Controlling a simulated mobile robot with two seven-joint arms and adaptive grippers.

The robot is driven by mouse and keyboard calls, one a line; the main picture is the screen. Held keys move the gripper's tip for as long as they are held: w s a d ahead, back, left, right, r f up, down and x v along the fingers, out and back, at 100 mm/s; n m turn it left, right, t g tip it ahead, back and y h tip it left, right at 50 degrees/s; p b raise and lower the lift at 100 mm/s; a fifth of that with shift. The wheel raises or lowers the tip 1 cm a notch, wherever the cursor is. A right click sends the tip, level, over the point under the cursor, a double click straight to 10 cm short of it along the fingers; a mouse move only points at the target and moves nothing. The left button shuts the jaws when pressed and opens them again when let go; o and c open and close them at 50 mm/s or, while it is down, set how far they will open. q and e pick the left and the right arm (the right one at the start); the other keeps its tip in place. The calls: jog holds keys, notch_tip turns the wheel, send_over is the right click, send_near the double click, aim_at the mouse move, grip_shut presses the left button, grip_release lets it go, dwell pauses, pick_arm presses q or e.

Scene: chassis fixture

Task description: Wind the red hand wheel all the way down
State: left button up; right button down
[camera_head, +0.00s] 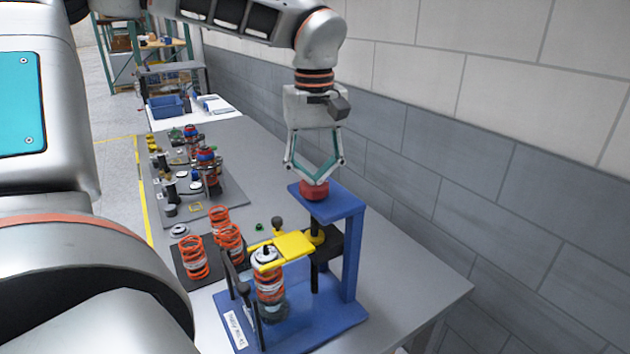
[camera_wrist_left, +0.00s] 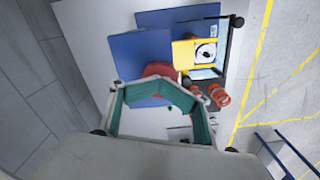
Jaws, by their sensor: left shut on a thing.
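The red hand wheel (camera_head: 314,191) sits on top of the blue press frame (camera_head: 352,262). My left gripper (camera_head: 315,178) comes down from above and is shut on the wheel, hiding its top. In the left wrist view the wheel (camera_wrist_left: 160,69) shows partly beyond the fingertips (camera_wrist_left: 158,84). Below the frame's top, a yellow press plate (camera_head: 296,245) reaches out over an orange coil spring (camera_head: 270,287) standing upright in the fixture. The yellow plate (camera_wrist_left: 183,54) also shows in the wrist view. My right gripper is not in view.
Several loose orange springs (camera_head: 194,258) stand on a dark mat left of the press. Farther back, a grey tray (camera_head: 215,212) holds finished-looking assemblies and small parts. A blue bin (camera_head: 166,106) is at the back. A grey block wall (camera_head: 450,170) runs along the right.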

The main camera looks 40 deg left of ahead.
pick_arm(q)
jog(key=m, duration=0.5)
jog(key=shift+s+f, duration=0.2)
jog(key=shift+f, duration=0.1)
jog(key=shift+m, duration=0.9)
jog(key=m, duration=0.3)
jog(key=o, duration=1.3)
jog(key=shift+w, duration=0.1)
jog(key=shift+c, duration=0.2)
jog(key=shift+r, duration=0.15)
